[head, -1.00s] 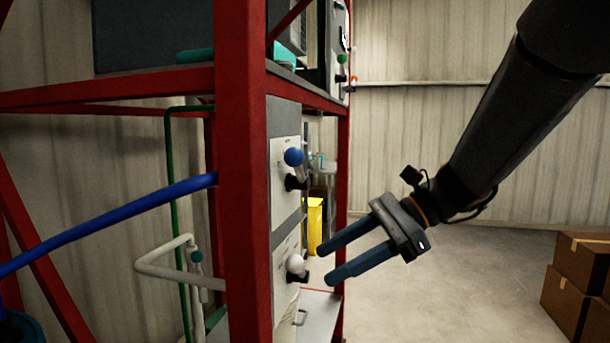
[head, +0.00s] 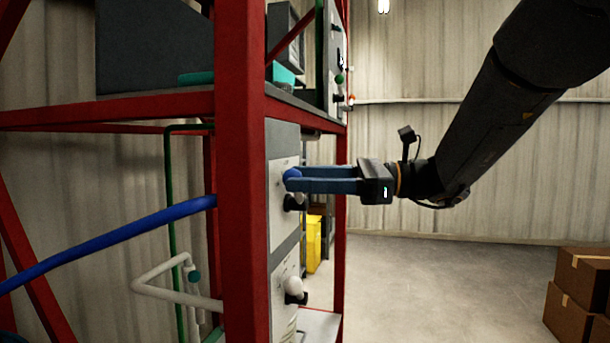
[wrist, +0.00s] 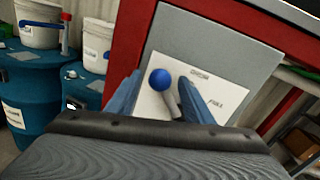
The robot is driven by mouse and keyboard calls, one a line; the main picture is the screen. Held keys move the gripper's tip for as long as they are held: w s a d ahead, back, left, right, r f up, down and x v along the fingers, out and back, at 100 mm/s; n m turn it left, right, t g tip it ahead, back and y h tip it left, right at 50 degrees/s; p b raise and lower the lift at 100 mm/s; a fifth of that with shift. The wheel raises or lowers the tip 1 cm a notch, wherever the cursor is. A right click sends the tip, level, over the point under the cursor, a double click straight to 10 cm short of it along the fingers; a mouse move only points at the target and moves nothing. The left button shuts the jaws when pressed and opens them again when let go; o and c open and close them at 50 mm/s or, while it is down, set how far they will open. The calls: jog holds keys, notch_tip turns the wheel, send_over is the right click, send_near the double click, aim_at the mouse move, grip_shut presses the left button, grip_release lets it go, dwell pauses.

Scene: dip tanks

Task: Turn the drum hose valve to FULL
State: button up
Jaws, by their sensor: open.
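The valve lever with a blue ball knob (head: 292,178) stands out from a white label plate on the grey panel (head: 283,140) in the rack. In the wrist view the blue knob (wrist: 160,79) and its light shaft show between my fingers. The plate (wrist: 198,93) has the word FULL toward its right side, and another word at its top that is too small to read surely. My gripper (head: 288,180) is open, pointing left, its blue fingertips at the knob, one on either side. I cannot tell whether they touch it.
A second lever with a white knob (head: 292,285) sits lower on the rack. A red upright (head: 240,170) stands close left of the panel. Blue drums (wrist: 42,85) with white buckets show in the wrist view. Cardboard boxes (head: 580,285) stand at right; the floor between is clear.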

jog(key=shift+a, duration=0.2)
jog(key=shift+c, duration=0.4)
grip_shut()
jog(key=shift+w, duration=0.15)
